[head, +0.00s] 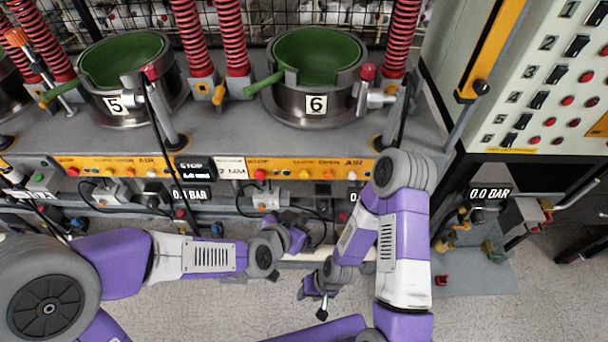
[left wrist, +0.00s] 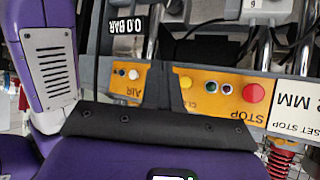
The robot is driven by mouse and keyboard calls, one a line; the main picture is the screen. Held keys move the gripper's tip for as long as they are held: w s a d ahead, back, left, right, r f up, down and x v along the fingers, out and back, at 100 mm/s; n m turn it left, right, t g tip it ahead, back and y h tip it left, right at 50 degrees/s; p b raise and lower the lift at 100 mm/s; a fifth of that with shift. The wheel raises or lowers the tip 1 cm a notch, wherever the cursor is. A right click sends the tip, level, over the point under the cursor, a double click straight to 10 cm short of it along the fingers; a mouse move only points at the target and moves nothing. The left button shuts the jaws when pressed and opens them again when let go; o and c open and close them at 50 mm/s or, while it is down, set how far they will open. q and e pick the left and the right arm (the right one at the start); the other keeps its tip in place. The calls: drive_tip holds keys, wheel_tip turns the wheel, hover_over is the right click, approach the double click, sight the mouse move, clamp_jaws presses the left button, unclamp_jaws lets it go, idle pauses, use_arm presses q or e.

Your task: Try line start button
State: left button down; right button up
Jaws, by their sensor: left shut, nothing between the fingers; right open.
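No label reading line start is legible, so I cannot tell which button it is. The yellow control strip (head: 290,166) below press 6 carries a red button (head: 260,174) at STOP and other buttons to its right. My right gripper (head: 313,300) is open and empty, lower, over the floor.
Two presses, 5 (head: 115,105) and 6 (head: 316,102), hold green bowls on the grey bench. A switch panel (head: 545,80) stands at the right. Hoses and small boxes (head: 268,200) line the lower rail. Open floor lies in front.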

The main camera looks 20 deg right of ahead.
sight(304, 176)
use_arm(q)
drive_tip(key=w+d+p, duration=0.1)
drive_tip(key=w+d, duration=0.1)
drive_tip(key=w, duration=0.6)
drive_tip(key=shift+w+d, duration=0.2)
drive_tip(key=shift+w, duration=0.05)
drive_tip(key=shift+w, duration=0.1)
idle(2.0)
drive_tip(key=shift+w+d, duration=0.1)
drive_tip(key=shift+w, duration=0.2)
drive_tip(key=shift+w+d, duration=0.15)
drive_tip(key=shift+w, duration=0.3)
idle(0.8)
drive_tip(key=shift+s, duration=0.1)
drive_tip(key=shift+s+a, duration=0.3)
drive_tip(key=shift+s, duration=0.45)
drive_tip(key=shift+s, duration=0.1)
